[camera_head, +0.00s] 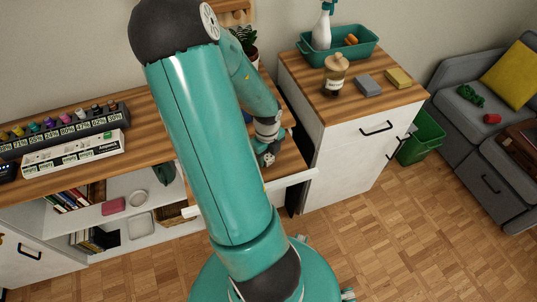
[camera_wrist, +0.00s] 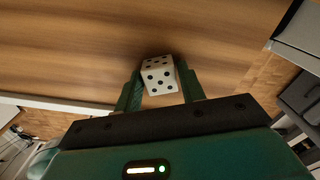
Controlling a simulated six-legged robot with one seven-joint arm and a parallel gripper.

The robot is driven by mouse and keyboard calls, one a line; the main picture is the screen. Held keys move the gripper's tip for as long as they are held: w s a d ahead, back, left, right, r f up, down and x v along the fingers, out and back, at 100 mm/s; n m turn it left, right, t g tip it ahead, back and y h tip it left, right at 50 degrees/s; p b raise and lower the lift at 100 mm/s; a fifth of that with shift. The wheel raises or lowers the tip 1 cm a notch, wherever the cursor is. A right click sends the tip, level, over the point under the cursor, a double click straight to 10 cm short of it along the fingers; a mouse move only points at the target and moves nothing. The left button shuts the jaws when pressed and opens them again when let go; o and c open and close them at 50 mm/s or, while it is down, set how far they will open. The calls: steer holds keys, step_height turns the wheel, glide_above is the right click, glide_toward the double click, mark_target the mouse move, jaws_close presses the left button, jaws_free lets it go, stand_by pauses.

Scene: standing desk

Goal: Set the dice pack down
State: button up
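The dice pack (camera_wrist: 159,76) is a white block with black dots. In the wrist view it sits between the two fingers of my gripper (camera_wrist: 161,92), which press on its sides. In the head view the dice pack (camera_head: 268,160) shows small, just under my gripper (camera_head: 268,150), over the wooden desk top (camera_head: 290,160) near its front edge. A dark shadow lies on the wood close to the pack. I cannot tell whether its underside touches the wood.
A taller white cabinet (camera_head: 345,150) stands to the right, with a jar (camera_head: 335,75), sponge-like blocks and a teal tray (camera_head: 360,50) on top. A plant (camera_head: 245,38) stands behind my arm. My arm hides much of the desk.

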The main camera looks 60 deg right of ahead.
mark_target(268, 156)
steer(key=shift+o, duration=1.1)
steer(key=shift+s, duration=0.1)
step_height(268, 156, up, 12)
steer(key=w+a+r+n+t, duration=0.1)
steer(key=w+a+r+n, duration=0.25)
steer(key=a+n, duration=0.3)
steer(key=w+a+r+n+t+y, duration=0.1)
steer(key=w+a+r+n, duration=0.2)
steer(key=w+a+n, duration=0.3)
steer(key=w+a+r+n+t, duration=0.1)
steer(key=w+a+r+n, duration=0.25)
steer(key=a+n, duration=0.4)
steer(key=s+a+r+n+t, duration=0.1)
steer(key=a+r+n, duration=0.3)
steer(key=a+n, duration=0.4)
steer(key=s+a+r+n+t+h, duration=0.1)
steer(key=a+r+n, duration=0.4)
steer(key=a+n, duration=0.3)
steer(key=n, duration=0.4)
steer(key=shift+s+r+n+t, duration=0.15)
steer(key=shift+s+n+t, duration=0.15)
steer(key=shift+s, duration=0.05)
